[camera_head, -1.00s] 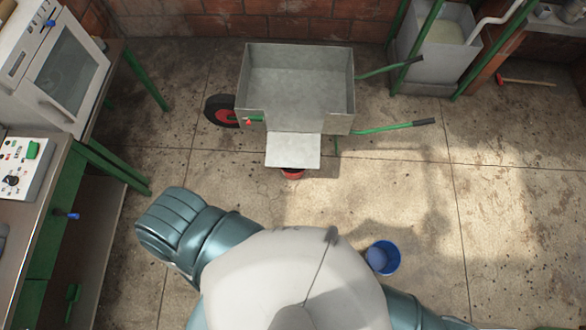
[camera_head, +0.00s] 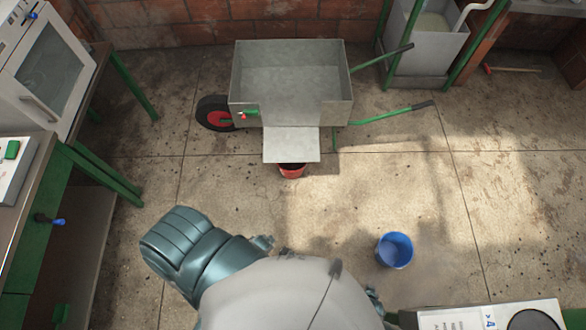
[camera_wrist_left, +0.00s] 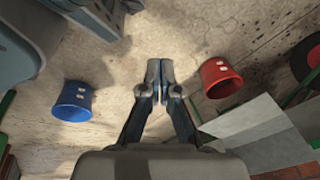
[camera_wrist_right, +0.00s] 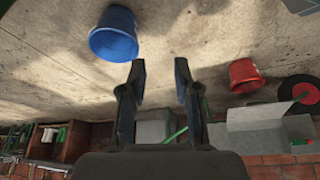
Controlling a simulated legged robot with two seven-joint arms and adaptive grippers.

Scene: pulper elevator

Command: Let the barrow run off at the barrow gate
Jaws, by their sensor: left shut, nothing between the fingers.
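The grey metal barrow (camera_head: 290,85) stands near the brick wall with green handles and a black wheel. A flat plate (camera_head: 291,145) sticks out from its near side, above a red bucket (camera_head: 292,171) on the floor. A small red-tipped fitting (camera_head: 244,115) sits on the barrow's near side, left of the plate. My right gripper (camera_wrist_right: 160,82) is open and empty in its wrist view; only a little of it shows in the head view. My left gripper (camera_wrist_left: 160,75) is shut and empty, apart from the barrow and mostly hidden by my body in the head view.
A blue bucket (camera_head: 394,250) stands on the floor to the right, with clear floor around it. A green-framed bench (camera_head: 88,165) with control box is at left. A pale panel with a dark disc (camera_head: 490,315) shows at bottom right. A steel tank (camera_head: 425,45) stands at back right.

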